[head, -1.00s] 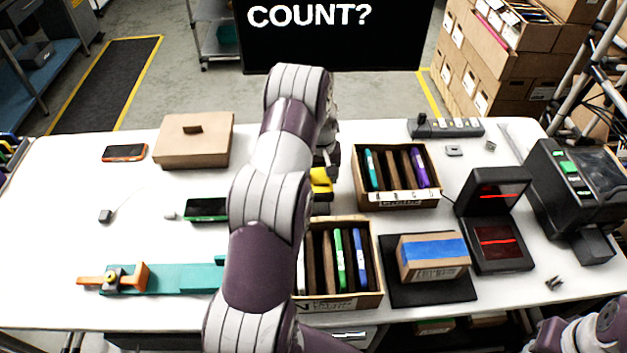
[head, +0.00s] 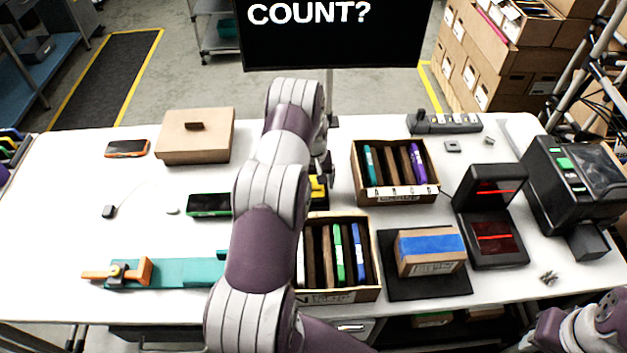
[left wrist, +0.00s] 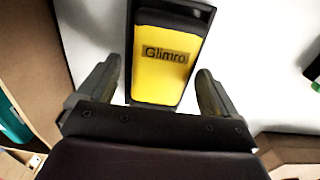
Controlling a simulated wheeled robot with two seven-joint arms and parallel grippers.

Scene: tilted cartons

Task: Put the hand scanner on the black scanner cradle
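The hand scanner (left wrist: 160,75) is a yellow and black device labelled "Glimro" in the left wrist view. In the head view only a small yellow part of it (head: 318,187) shows beside my left arm. My left gripper (left wrist: 157,68) is open, with one finger on each side of the scanner; white gaps show between fingers and scanner. In the head view this gripper is mostly hidden behind my arm. I cannot pick out the black scanner cradle for certain; the black stand with red light lines (head: 492,222) stands at the right. My right gripper is not in view.
Two open cartons with upright items, a rear one (head: 397,193) and a front one (head: 340,297), stand close right of my left arm. A taped box (head: 430,268) lies on a black mat (head: 395,284). A black printer-like machine (head: 575,190) is far right.

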